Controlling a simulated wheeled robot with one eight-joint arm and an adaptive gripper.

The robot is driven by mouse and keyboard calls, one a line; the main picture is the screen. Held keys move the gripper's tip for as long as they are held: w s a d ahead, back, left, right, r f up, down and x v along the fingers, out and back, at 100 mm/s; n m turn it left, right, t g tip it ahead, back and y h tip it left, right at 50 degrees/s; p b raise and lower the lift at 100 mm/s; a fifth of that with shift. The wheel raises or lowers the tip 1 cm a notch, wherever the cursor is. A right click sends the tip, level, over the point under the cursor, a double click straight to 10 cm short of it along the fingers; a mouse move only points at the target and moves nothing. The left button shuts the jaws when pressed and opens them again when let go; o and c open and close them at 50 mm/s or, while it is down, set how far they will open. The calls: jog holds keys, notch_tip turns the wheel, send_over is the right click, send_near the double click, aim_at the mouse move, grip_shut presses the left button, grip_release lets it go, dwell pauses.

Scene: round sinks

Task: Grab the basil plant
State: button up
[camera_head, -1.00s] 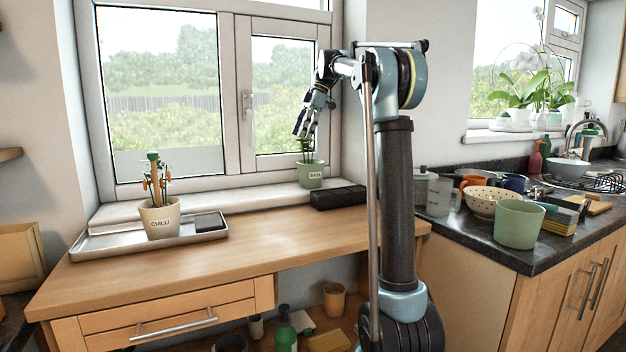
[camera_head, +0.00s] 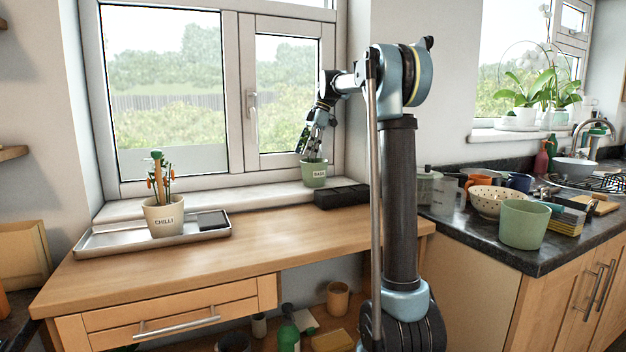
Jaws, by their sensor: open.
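The basil plant is in a small green pot (camera_head: 314,174) labelled "BASIL" on the window sill. My gripper (camera_head: 309,148) is open and points down just above the pot, at the plant's leaves. The fingers overlap the foliage and hide most of it. I cannot tell whether they touch the plant or the pot rim.
A chilli plant in a cream pot (camera_head: 163,216) stands on a metal tray (camera_head: 110,240) at the left of the wooden desk (camera_head: 230,250). The desk's middle is clear. The window (camera_head: 160,90) is close behind my gripper.

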grip_shut()
jog(key=shift+r, duration=0.15)
